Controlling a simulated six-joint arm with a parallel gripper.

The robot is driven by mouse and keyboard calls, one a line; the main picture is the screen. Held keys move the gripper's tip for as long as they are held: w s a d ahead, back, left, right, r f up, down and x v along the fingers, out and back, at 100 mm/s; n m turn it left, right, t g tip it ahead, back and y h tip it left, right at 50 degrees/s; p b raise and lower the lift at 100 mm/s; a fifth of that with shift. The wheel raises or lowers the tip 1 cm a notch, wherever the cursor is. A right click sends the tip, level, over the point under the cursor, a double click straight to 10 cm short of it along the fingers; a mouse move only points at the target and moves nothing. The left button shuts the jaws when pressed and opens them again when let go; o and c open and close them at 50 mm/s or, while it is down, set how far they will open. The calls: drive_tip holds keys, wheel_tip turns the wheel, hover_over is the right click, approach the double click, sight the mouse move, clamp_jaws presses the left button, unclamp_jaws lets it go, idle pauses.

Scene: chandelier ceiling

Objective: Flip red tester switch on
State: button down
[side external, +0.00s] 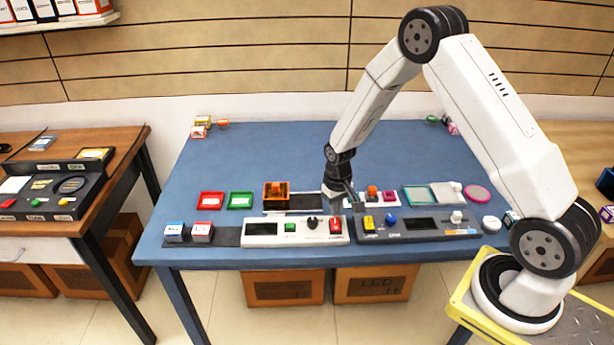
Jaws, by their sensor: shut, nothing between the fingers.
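A white tester box (270,238) lies along the front of the blue table. It carries a dark display, a green switch (290,227), a black knob (313,223) and a red switch (335,225) near its right end. My gripper (343,205) points down just behind and above the red switch. It is shut and holds nothing. I cannot tell from this one view whether the fingers touch the switch, or which way the switch is set.
A dark box (415,236) with yellow, blue and white controls stands close on the right. Red (210,200) and green (240,200) trays and an orange container (276,192) lie behind, left of my gripper. Several small items crowd its right.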

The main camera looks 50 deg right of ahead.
sight(335, 222)
drive_tip(key=shift+f, duration=1.05)
idle(0.9)
drive_tip(key=shift+r, duration=3.45)
drive_tip(key=shift+r, duration=0.1)
drive_tip(key=s+a+r+n+t, duration=0.1)
drive_tip(key=s+a+r, duration=0.3)
drive_tip(key=s, duration=0.3)
drive_tip(key=s+a+r+n+t, duration=0.1)
drive_tip(key=s+a+r+n, duration=0.1)
drive_tip(key=s+a+r, duration=0.3)
drive_tip(key=shift+s+r+t, duration=0.3)
drive_tip(key=shift+s+r, duration=0.2)
drive_tip(key=shift+s, duration=0.7)
